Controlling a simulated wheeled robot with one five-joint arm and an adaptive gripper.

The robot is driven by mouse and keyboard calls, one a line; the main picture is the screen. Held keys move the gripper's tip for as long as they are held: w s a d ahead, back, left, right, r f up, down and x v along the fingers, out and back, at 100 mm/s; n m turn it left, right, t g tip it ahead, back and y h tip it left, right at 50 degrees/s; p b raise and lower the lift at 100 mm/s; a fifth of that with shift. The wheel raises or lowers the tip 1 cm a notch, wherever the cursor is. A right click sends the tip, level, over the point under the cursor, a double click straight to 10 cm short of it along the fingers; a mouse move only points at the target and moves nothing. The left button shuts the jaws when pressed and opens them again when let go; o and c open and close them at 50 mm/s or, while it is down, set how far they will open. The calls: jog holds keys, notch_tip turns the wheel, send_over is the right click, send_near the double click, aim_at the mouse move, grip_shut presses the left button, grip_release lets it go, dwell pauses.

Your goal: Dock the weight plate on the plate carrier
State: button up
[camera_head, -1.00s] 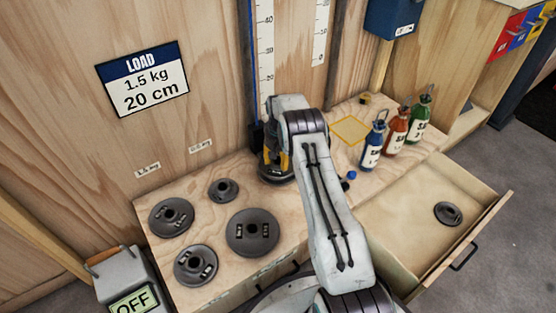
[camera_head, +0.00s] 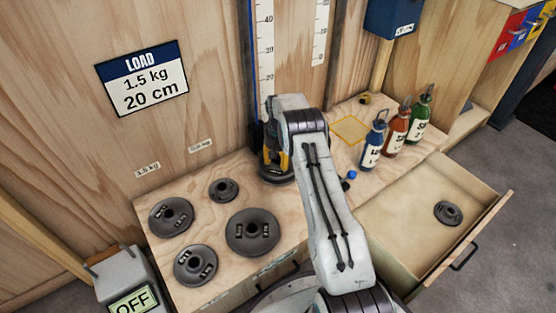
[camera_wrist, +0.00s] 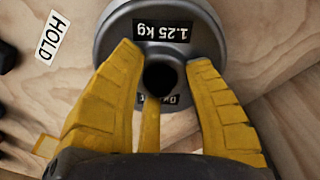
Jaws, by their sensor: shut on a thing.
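My gripper (camera_head: 275,162) has its yellow fingers pointing down at the back of the wooden bench, near the tall ruler. In the wrist view its fingers (camera_wrist: 163,80) are closed around the raised hub of a grey weight plate (camera_wrist: 112,38) labelled 1.25 kg. In the head view this plate (camera_head: 276,179) shows as a dark disc under the fingers. The plate carrier is not clearly seen; my arm and gripper cover part of that area. I cannot tell whether the plate touches anything below. Several other grey plates (camera_head: 252,232) lie flat on the bench at left.
An open drawer (camera_head: 478,185) at right holds a small plate (camera_head: 448,213). Blue, red and green bottles (camera_head: 397,130) stand near a yellow square outline (camera_head: 351,129). A grey box reading OFF (camera_head: 125,278) stands at left. A wall sign (camera_head: 142,78) reads LOAD 1.5 kg 20 cm.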

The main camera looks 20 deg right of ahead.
jog(key=shift+w+f+b, duration=0.1)
jog(key=shift+f+b, duration=0.35)
dwell(0.7)
jog(key=o, duration=0.9)
jog(key=shift+f, duration=0.25)
jog(key=shift+s+r+p, duration=0.2)
jog(key=shift+r+p, duration=1.6)
jog(key=shift+r, duration=1.05)
jog(key=shift+s+r+p, duration=0.15)
jog(key=shift+r+p, duration=1.65)
jog(key=shift+r, duration=1)
